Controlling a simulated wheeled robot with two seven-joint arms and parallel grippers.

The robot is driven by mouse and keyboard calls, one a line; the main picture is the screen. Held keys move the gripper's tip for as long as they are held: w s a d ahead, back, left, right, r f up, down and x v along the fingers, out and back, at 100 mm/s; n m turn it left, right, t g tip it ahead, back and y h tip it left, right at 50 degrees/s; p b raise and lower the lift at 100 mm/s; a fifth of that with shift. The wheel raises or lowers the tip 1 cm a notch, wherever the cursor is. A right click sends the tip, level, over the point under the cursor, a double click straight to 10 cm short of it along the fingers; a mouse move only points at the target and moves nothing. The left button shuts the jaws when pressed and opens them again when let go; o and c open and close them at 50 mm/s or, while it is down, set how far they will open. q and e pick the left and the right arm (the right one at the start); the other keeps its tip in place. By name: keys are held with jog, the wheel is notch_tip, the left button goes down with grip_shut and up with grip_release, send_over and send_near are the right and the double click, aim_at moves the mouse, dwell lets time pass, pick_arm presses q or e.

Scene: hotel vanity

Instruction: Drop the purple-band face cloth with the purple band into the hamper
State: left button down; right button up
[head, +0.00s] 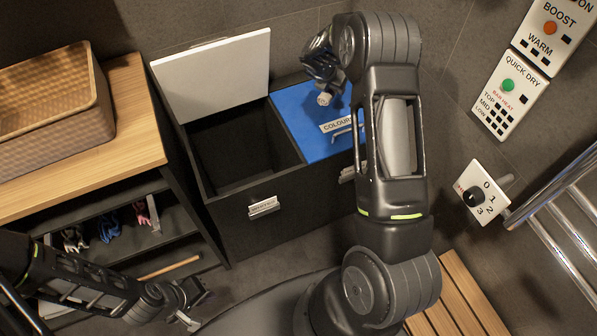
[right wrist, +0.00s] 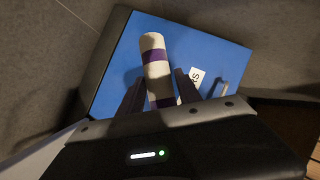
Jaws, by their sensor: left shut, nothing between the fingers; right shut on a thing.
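The purple-band face cloth (right wrist: 154,55) is a white roll with purple bands. My right gripper (right wrist: 158,84) is shut on it, above the blue lid (right wrist: 200,50). In the head view, the cloth's pale end (head: 324,99) shows below the right gripper (head: 326,82); the rest of it is hidden. The dark hamper (head: 236,215) has two compartments. The left one is open, with its white lid (head: 215,75) raised and a dark interior. The right one is covered by the blue lid (head: 297,122), labelled "COLOUR…". My left gripper (head: 192,311) is shut and empty at the lower left.
A wooden counter (head: 120,125) with a woven basket (head: 55,105) stands at left, with shelves of small items below. A wall dial (head: 480,193), a switch panel (head: 510,88) and a towel rail (head: 560,190) are at right. A slatted wooden surface (head: 455,295) is at lower right.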

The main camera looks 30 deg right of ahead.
jog(key=s+a+r+m+g, duration=0.2)
jog(key=s+a+r+m, duration=0.1)
jog(key=a, duration=0.7)
jog(key=s+a+r+m+g, duration=0.2)
jog(key=s+a+m, duration=0.3)
jog(key=a, duration=0.5)
jog(key=s+a+r+m+g, duration=0.2)
jog(key=s+a+r+m, duration=0.2)
jog(key=a, duration=0.6)
jog(key=shift+s+a+r+m+g, duration=0.2)
jog(key=shift+s+r+m+g, duration=0.15)
jog(key=shift+r, duration=0.2)
